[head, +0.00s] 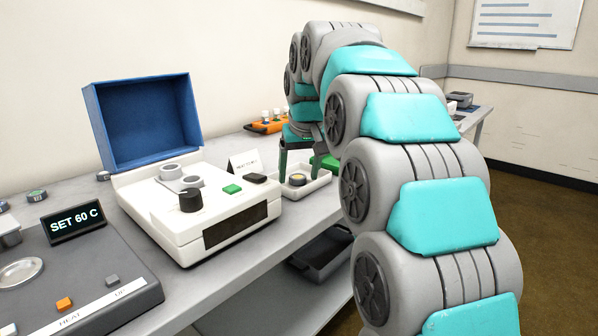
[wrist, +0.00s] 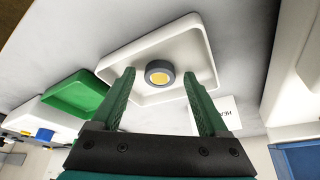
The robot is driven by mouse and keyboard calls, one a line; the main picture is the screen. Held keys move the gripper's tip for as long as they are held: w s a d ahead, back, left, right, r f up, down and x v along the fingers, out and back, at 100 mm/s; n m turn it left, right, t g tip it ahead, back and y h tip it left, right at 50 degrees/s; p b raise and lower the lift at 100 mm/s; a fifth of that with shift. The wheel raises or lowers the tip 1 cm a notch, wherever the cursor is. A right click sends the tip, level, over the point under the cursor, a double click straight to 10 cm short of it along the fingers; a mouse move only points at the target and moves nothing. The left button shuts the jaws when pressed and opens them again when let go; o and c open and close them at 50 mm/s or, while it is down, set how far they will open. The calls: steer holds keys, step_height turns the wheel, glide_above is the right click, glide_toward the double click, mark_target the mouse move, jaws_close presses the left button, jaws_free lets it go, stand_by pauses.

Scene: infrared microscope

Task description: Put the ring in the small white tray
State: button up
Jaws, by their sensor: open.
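The ring (wrist: 160,65) is a dark grey round piece with a yellow centre. It appears to rest inside the small white tray (wrist: 198,28), near the middle of its floor. In the head view the ring (head: 297,180) also shows in the white tray (head: 318,187), beside the white instrument. My gripper (wrist: 158,76) has green fingers spread apart with nothing between their pads. In the wrist view the fingertips lie to either side of the ring, apart from it.
A white instrument (head: 165,215) with a blue open lid (head: 145,120) stands left of the tray. A green tray (wrist: 75,95) lies close beside the white one. A small white label card (head: 244,162) stands behind. A dark bin (head: 325,252) sits on the lower shelf.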

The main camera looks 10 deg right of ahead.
steer(key=shift+r, duration=0.1)
steer(key=p+v, duration=0.1)
steer(key=v, duration=1.1)
steer(key=shift+r, duration=0.1)
